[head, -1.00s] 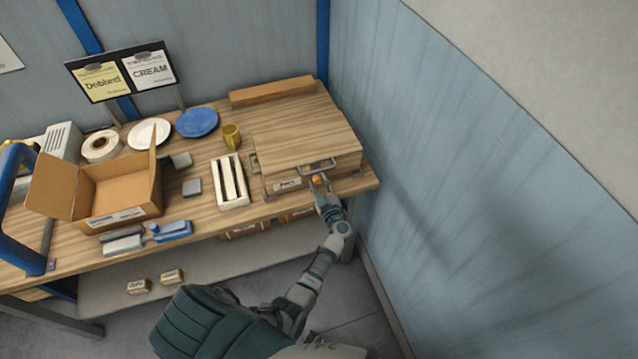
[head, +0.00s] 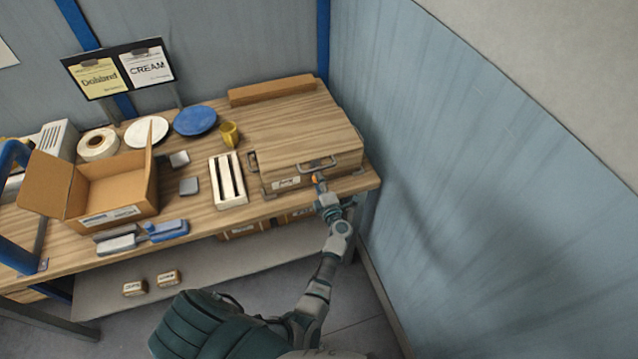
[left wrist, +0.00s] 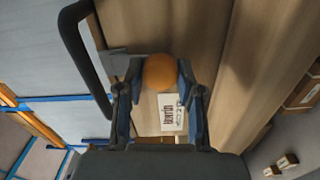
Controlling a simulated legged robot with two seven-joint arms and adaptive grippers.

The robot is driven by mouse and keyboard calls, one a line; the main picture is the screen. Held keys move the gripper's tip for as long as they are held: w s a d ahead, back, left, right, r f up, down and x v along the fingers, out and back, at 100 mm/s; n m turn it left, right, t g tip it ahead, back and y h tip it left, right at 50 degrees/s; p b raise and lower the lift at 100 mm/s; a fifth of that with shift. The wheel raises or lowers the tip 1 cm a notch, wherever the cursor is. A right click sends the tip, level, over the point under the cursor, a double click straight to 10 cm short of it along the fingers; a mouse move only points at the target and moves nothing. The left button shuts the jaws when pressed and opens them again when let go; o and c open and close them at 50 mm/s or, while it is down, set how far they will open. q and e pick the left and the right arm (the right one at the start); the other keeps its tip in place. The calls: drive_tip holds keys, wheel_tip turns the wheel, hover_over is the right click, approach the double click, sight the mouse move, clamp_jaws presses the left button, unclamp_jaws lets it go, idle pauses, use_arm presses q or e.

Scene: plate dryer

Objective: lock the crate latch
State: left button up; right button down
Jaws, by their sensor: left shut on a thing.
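The wooden crate (head: 305,140) stands with its lid down at the right end of the workbench. A metal handle (head: 317,165) and a paper label (head: 286,182) are on its front; the label also shows upside down in the left wrist view (left wrist: 170,113). The latch's orange knob (head: 315,178) is at the crate's front, right of the label. My left gripper (head: 318,183) is at the crate front. In the left wrist view, its fingers (left wrist: 160,78) are shut on the round orange knob (left wrist: 160,70). The rest of the latch is hard to make out.
A white slotted tray (head: 228,180) and a yellow cup (head: 229,133) stand left of the crate. An open cardboard box (head: 115,187) and blue and white plates are farther left. A blue-grey wall (head: 440,170) stands close on the right.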

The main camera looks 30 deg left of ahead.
use_arm(q)
drive_tip(key=shift+f+n, duration=0.15)
drive_tip(key=shift+n, duration=0.45)
drive_tip(key=shift+s, duration=0.1)
drive_tip(key=o, duration=1.1)
drive_tip(key=shift+o, duration=0.2)
